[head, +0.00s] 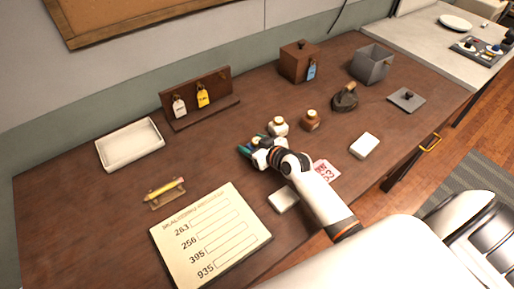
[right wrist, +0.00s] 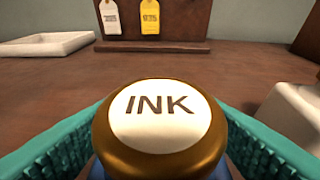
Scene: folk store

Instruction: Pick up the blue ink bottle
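The blue ink bottle shows in the right wrist view as a gold cap (right wrist: 160,163) with a white top reading INK. Slivers of its blue body show below the cap on both sides. My right gripper (head: 248,147) is low at the table, with its teal-padded fingers on either side of the bottle. The cap hides part of the fingers, so I cannot tell whether both press on it. In the head view the gripper mostly hides this bottle. A white-bodied bottle (head: 278,127) and a brown one (head: 310,120) stand just beyond. My left gripper is not in view.
The brown table (head: 110,215) also holds a white tray (head: 130,144), a tag rack (head: 200,98), a wooden box (head: 300,62), a grey bin (head: 371,64), a number sheet (head: 210,236) and a white block (head: 364,146). Another white block (head: 284,201) lies beside my right arm.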

